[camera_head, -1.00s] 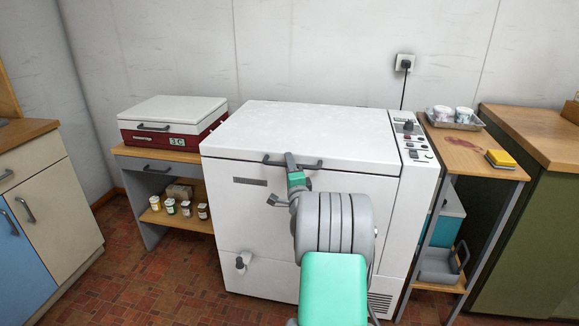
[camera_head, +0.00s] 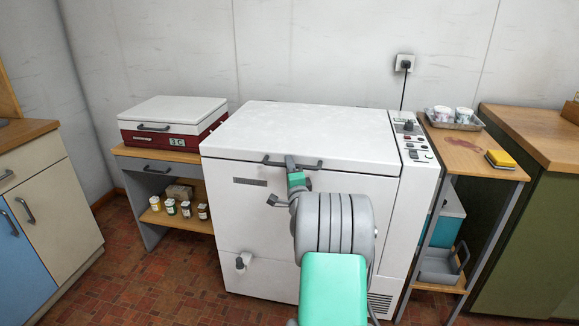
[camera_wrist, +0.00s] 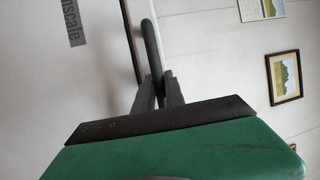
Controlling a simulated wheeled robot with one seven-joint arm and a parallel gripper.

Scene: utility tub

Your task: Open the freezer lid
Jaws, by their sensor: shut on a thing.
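The white chest freezer (camera_head: 270,225) stands against the wall in the middle of the head view. Its lid (camera_head: 310,128) lies down flat on the body. The dark bar handle (camera_head: 312,164) runs along the lid's front edge. In the wrist view, the fingers of my gripper (camera_wrist: 159,88) are closed around the handle (camera_wrist: 150,45). The seam between lid and body shows no clear gap.
A small white-lidded red box (camera_head: 172,123) sits on a shelf unit at left. A wooden side table (camera_head: 460,150) at right holds a tray with cups and a yellow sponge (camera_head: 501,158). A wall socket (camera_head: 404,62) with a cord is behind. The space above the lid is clear.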

